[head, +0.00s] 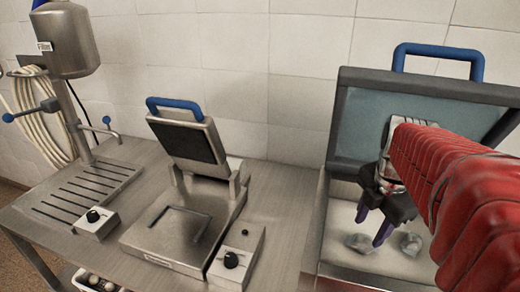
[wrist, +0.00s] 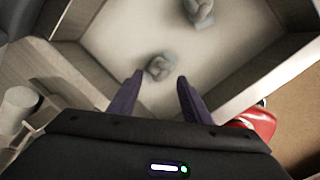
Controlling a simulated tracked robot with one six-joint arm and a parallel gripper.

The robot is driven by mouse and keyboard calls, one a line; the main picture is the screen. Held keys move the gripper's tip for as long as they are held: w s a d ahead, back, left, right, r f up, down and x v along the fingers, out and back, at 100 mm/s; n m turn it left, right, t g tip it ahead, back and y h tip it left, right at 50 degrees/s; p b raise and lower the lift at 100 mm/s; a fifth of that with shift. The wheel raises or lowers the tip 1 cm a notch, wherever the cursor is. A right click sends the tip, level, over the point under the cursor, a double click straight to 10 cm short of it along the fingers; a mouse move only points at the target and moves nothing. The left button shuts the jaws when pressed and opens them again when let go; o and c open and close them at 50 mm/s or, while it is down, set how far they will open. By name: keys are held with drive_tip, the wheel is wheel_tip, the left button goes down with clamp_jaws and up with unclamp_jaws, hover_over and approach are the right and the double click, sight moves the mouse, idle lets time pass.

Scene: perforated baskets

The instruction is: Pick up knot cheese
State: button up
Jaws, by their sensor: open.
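Two pale, whitish knot cheeses lie apart on the floor of an open-lidded metal bin (head: 322,225). In the head view one cheese (head: 358,243) is on the left, just below my fingertips, and the other (head: 411,243) is to the right. My gripper (head: 371,230) is open, with its two purple fingers pointing down into the bin. In the wrist view one cheese (wrist: 159,67) appears between the open fingertips (wrist: 160,77). The other cheese (wrist: 199,11) is at the top edge. Nothing is held; the gap between fingers and cheese is hard to judge.
The bin's lid (head: 350,125), with a blue handle, stands raised behind my arm. The bin's walls (wrist: 255,75) surround the cheeses. To the left are an open press (head: 180,225), a control box (head: 237,258) and a metal dispenser (head: 68,45). A basket (head: 95,281) shows below the counter.

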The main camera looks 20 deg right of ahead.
sight(364, 240)
drive_tip(key=shift+w+f, duration=0.1)
drive_tip(key=shift+f, duration=0.45)
drive_tip(key=shift+f, duration=0.1)
drive_tip(key=shift+w+d+f, duration=0.1)
drive_tip(key=shift+w+f, duration=0.05)
drive_tip(key=shift+f, duration=0.65)
drive_tip(key=shift+w+d+f, duration=0.1)
drive_tip(key=shift+w+f, duration=0.05)
drive_tip(key=shift+f, duration=0.7)
drive_tip(key=shift+w+d+f, duration=0.1)
drive_tip(key=shift+w+f, duration=0.05)
drive_tip(key=shift+f, duration=0.65)
drive_tip(key=shift+c, duration=0.4)
drive_tip(key=c, duration=0.6)
